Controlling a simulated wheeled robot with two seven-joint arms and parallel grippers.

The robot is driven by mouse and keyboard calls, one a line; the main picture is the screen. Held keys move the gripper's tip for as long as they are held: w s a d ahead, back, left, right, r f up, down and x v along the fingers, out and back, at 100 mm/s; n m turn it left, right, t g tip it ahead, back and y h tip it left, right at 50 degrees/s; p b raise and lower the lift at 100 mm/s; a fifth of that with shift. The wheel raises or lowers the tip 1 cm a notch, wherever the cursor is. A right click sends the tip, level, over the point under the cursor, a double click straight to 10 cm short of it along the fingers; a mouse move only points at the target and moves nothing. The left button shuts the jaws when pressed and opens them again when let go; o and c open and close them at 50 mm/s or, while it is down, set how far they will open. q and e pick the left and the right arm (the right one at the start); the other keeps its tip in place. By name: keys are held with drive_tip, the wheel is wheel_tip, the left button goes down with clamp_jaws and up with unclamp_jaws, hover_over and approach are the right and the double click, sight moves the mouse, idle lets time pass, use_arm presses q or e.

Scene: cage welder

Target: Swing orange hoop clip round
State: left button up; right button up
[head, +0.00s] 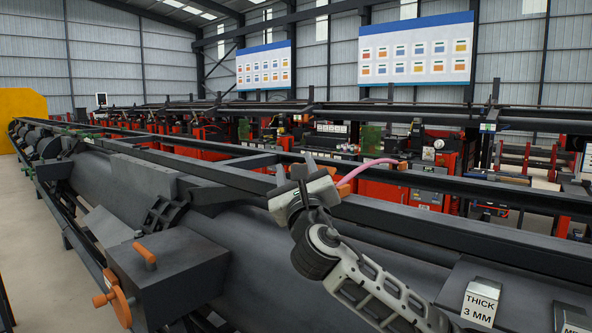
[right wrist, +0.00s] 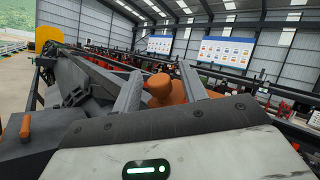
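My right gripper (head: 298,182) reaches in from the lower right of the head view, above the long grey machine's rail. In the right wrist view its two grey fingers (right wrist: 160,92) stand apart. An orange piece with a rounded top (right wrist: 158,88), seemingly the hoop clip, shows between the fingers. More orange shows just right of the right finger. I cannot tell whether the fingers touch it. In the head view the gripper hides most of that spot; only a small orange bit (head: 279,168) shows beside the fingers. My left gripper is out of view.
A grey box (head: 185,275) with an orange lever (head: 145,254) and an orange handwheel (head: 118,300) stands at the lower left. A pink hose (head: 368,166) with orange ends is right of my gripper. A long dark rail (head: 440,225) runs beside it.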

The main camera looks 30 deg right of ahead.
drive_tip(key=b+v, duration=0.1)
drive_tip(key=v, duration=0.2)
drive_tip(key=b+v, duration=0.1)
drive_tip(key=v, duration=0.3)
drive_tip(key=shift+w+a+f, duration=0.15)
drive_tip(key=shift+w+f, duration=0.1)
drive_tip(key=shift+f, duration=0.1)
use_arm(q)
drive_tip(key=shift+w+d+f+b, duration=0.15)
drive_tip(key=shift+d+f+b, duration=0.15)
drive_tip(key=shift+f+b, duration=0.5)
use_arm(e)
drive_tip(key=v, duration=0.9)
drive_tip(key=shift+s+r, duration=0.2)
drive_tip(key=shift+r, duration=0.1)
